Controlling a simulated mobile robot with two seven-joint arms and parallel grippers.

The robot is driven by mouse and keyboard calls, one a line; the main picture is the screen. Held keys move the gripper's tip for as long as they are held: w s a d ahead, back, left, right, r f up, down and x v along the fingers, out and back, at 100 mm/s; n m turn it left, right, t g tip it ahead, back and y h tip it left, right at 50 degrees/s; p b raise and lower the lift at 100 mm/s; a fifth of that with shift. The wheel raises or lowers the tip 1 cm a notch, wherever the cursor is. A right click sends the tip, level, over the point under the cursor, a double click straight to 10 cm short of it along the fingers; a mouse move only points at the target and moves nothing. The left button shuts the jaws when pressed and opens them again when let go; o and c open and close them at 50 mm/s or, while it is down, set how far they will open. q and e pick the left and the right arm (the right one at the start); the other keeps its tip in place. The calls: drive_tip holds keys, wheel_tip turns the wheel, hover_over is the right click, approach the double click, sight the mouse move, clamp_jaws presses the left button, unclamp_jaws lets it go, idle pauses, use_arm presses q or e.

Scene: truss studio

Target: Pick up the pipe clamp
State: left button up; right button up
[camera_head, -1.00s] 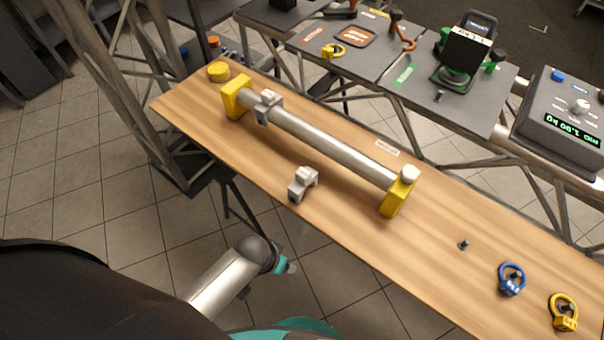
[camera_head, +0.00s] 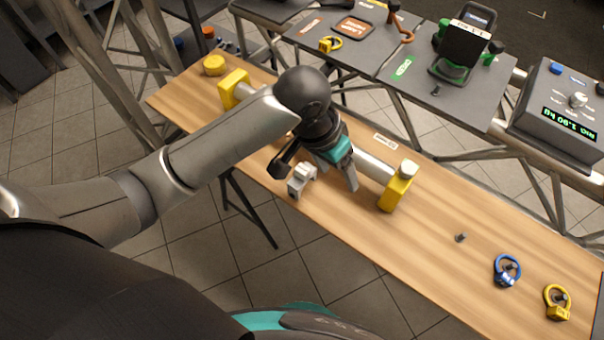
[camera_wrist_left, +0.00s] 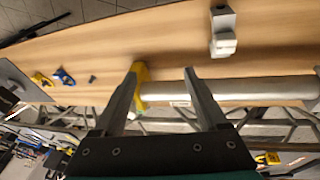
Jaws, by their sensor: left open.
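The grey pipe clamp (camera_head: 301,180) stands on the wooden bench near its front edge, apart from the pipe. It also shows in the left wrist view (camera_wrist_left: 223,32), at the upper right, outside the fingers. My left gripper (camera_head: 338,179) is open and empty, above the bench just right of the clamp in the head view. In the left wrist view the fingers (camera_wrist_left: 162,72) are spread, with bare wood and the pipe beyond them. My right gripper is not in view.
A metal pipe (camera_head: 372,166) rests in yellow end supports (camera_head: 397,190); my arm hides its middle. A small bolt (camera_head: 460,238), a blue ring (camera_head: 507,270) and a yellow ring (camera_head: 557,302) are at the right. A yellow round piece (camera_head: 214,65) is at the far left.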

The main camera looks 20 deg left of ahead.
use_arm(q)
drive_tip(key=w+a+r+n+g+y, duration=0.1)
drive_tip(key=w+a+r+y, duration=0.25)
drive_tip(key=a+r, duration=0.3)
drive_tip(key=b, duration=0.2)
approach(302, 168)
wheel_tip(302, 168, down, 5)
drive_tip(key=shift+d+f, duration=0.1)
drive_tip(key=shift+d, duration=0.05)
drive_tip(key=f, duration=0.1)
drive_tip(key=f+b, duration=0.1)
drive_tip(key=f, duration=0.1)
drive_tip(key=f+b, duration=0.1)
drive_tip(key=f, duration=0.1)
drive_tip(key=shift+w+a, duration=0.1)
drive_tip(key=shift+a, duration=0.2)
clamp_jaws()
